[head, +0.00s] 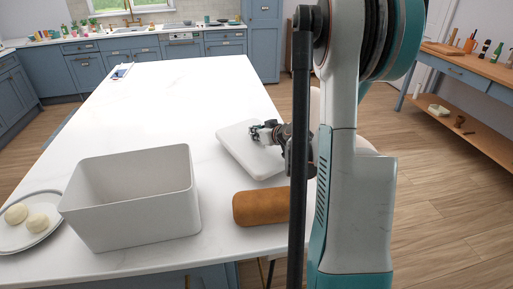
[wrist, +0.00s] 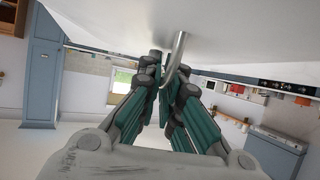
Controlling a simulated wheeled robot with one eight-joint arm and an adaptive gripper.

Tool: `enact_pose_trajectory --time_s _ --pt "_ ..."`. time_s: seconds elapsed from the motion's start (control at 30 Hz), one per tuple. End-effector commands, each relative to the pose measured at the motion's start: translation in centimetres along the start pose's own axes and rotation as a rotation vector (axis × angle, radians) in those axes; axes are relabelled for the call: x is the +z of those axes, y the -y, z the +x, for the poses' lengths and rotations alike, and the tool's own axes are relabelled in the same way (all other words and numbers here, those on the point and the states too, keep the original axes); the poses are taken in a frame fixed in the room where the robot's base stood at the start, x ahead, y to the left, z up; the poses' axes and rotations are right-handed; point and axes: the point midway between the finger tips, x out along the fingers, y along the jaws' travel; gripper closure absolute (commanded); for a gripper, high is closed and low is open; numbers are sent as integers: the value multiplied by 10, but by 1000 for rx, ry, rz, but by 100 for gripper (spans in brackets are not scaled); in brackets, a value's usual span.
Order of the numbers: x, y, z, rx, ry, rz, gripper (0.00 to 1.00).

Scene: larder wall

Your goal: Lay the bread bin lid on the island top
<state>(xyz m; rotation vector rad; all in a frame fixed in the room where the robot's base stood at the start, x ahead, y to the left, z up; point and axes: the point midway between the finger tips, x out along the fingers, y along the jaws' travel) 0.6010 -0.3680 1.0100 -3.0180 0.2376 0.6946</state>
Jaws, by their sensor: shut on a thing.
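The bread bin lid (head: 236,143) is a white slab with rounded corners, over the right part of the white island top (head: 170,90). My gripper (head: 262,133) is shut on its handle. In the wrist view the lid (wrist: 235,30) fills the upper edge, and its curved metal handle (wrist: 178,60) is between the fingertips of my gripper (wrist: 168,75). I cannot tell whether the lid touches the island top or is just above it. The bread bin (head: 135,215) stands open at the front left of the island.
A brown loaf (head: 262,207) lies between the bin and my arm, in front of the lid. A plate (head: 40,238) with pale round pieces is at the left. The island top behind the bin is largely clear.

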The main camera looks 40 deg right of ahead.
Motion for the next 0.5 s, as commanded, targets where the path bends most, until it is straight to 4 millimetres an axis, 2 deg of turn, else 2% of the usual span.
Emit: enact_pose_trajectory --time_s 0.17,0.4,0.5 --pt "8 0 4 0 -1 0 100" --pt "38 0 19 0 -1 0 100" --pt "44 0 21 0 -1 0 100"
